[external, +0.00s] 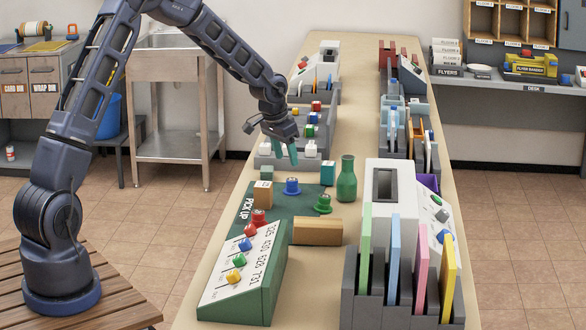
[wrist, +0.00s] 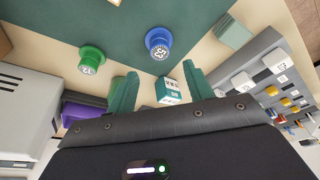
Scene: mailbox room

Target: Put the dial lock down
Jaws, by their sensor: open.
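Several round dial locks are in view. A blue dial (external: 292,186) and a green dial (external: 323,203) stand upright on the dark green mat (external: 285,205). In the wrist view the blue dial (wrist: 158,45) and green dial (wrist: 90,60) show numbers on white tops. A red dial (external: 258,217) is at the mat's near left, partly hidden by the sloped stand. Which dial the task means cannot be told. My gripper (external: 290,155) is above the table behind the blue dial. Its teal fingers (wrist: 160,88) are apart, with no dial between them.
A teal cube with a white label (wrist: 170,92) shows between the fingers, lower on the table. A green bottle (external: 346,180) stands right of my gripper. The sloped stand (external: 243,270), a wooden block (external: 317,231) and upright colored panels (external: 392,262) occupy the near end.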

